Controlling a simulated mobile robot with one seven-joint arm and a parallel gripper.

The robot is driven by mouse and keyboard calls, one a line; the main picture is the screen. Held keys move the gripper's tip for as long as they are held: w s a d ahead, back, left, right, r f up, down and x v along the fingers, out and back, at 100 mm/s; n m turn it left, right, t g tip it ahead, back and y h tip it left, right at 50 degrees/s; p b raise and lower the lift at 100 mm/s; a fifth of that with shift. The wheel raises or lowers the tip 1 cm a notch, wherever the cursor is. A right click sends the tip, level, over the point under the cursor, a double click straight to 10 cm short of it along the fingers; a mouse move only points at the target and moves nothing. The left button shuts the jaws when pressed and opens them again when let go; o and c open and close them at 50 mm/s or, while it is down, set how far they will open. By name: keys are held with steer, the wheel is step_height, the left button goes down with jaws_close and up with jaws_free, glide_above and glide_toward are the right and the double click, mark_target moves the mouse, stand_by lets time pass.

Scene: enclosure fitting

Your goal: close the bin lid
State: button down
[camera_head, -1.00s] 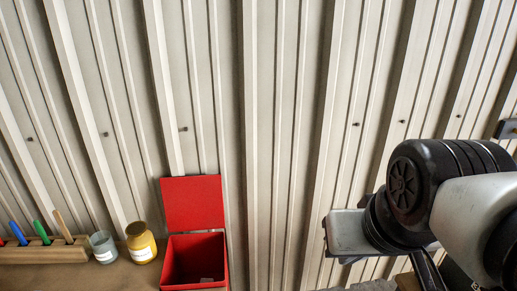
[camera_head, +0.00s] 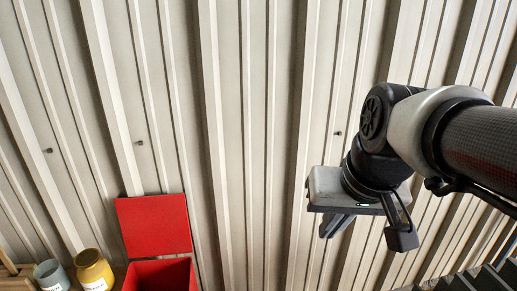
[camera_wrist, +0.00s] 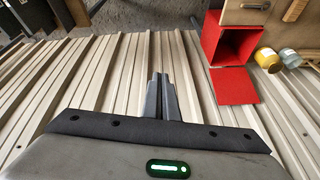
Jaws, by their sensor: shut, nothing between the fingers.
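The red bin (camera_head: 163,262) is at the bottom left of the head view, cut off by the lower edge. Its red lid (camera_head: 153,224) stands open, tilted up behind it against the ribbed wall. In the wrist view the bin (camera_wrist: 209,40) is at the upper right, its opening showing, with the lid (camera_wrist: 233,88) swung out. My gripper (camera_head: 334,226) is to the right of the bin and apart from it. In the wrist view the two fingers (camera_wrist: 160,78) are together with nothing between them.
A yellow jar (camera_head: 93,268) and a grey-blue jar (camera_head: 51,274) stand left of the bin, beside a wooden rack (camera_head: 15,279). A ribbed metal wall (camera_head: 255,120) fills the background. The space between my gripper and the bin looks clear.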

steer(key=w+a+f+g+y+b, duration=0.2)
steer(key=w+a+f+y+b, duration=0.3)
steer(key=w+a+f, duration=0.55)
steer(key=w+a+f+g+y+b, duration=0.3)
steer(key=w+a+f+b, duration=0.4)
steer(key=w+a, duration=0.65)
steer(key=w+a+f+m+t+y+b, duration=0.1)
steer(key=w+a+f+m+y+b, duration=0.2)
steer(key=w+f, duration=0.4)
steer(key=w+a+f+t+y+b, duration=0.1)
steer(key=w+a+f+y+b, duration=0.15)
steer(key=w+f+y, duration=0.35)
steer(key=shift+h, duration=0.4)
steer(key=a, duration=0.3)
steer(key=w+a+f+b, duration=0.1)
steer(key=a, duration=0.5)
steer(key=shift+w+a+f, duration=0.1)
steer(key=shift+w+f, duration=0.05)
steer(key=shift+f, duration=0.1)
